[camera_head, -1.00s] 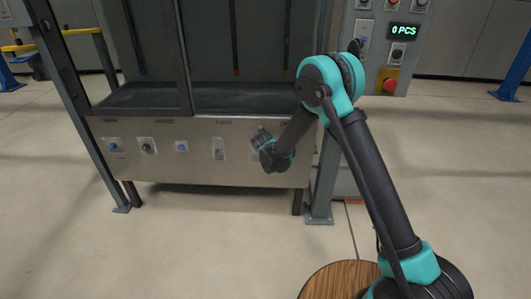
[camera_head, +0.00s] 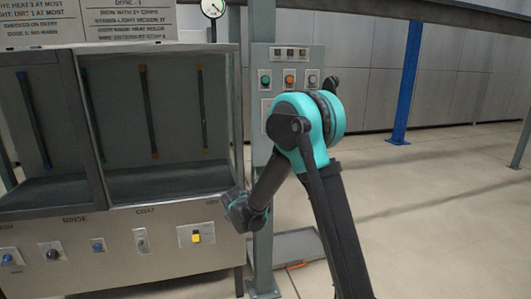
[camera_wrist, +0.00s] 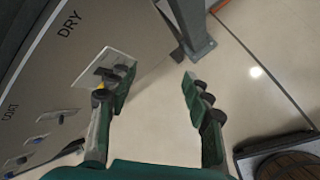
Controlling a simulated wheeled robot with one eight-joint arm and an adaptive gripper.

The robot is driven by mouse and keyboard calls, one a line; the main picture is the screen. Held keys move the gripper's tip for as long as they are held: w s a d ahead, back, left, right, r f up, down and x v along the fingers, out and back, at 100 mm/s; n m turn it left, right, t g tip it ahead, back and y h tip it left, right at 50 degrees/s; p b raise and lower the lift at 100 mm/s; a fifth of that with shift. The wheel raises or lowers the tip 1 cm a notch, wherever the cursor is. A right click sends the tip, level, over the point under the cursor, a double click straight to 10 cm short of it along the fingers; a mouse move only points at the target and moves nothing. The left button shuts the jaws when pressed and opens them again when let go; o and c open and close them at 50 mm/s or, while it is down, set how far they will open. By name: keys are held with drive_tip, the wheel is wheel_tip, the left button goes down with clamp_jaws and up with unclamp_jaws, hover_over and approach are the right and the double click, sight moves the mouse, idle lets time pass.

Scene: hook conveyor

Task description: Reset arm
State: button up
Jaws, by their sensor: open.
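My gripper (camera_wrist: 155,82) is open in the wrist view, with nothing between its two fingers and bare floor behind the gap. The left finger overlaps the switch plate (camera_wrist: 118,63) under the DRY label and hides part of its yellow switch. In the head view my teal and black arm is bent, its dark end (camera_head: 245,212) low in front of the cabinet's right front corner. The fingers cannot be made out there. The yellow switch (camera_head: 196,238) shows clear of the arm, to its lower left.
The cabinet's metal front (camera_head: 120,262) carries several knobs and switches. A grey post (camera_head: 263,250) stands beside it, with a button box (camera_head: 288,62) above, partly behind my arm. A flat grey plate (camera_head: 298,246) lies on the floor. Floor to the right is open.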

drive_tip(key=s+d+r+m+g+h, duration=0.1)
drive_tip(key=s+d+r+m, duration=0.2)
drive_tip(key=s+d+m, duration=0.6)
drive_tip(key=s+d+r+m+g, duration=0.15)
drive_tip(key=s+d+m, duration=0.3)
drive_tip(key=d, duration=0.75)
drive_tip(key=s+d+f+m, duration=0.1)
drive_tip(key=s+d+m, duration=0.4)
drive_tip(key=s+m, duration=0.2)
drive_tip(key=s+d+f+m, duration=0.1)
drive_tip(key=s+d+m, duration=0.4)
drive_tip(key=s, duration=0.7)
drive_tip(key=m+g, duration=0.1)
drive_tip(key=m, duration=0.1)
drive_tip(key=shift+d+m, duration=0.25)
drive_tip(key=shift+m, duration=0.1)
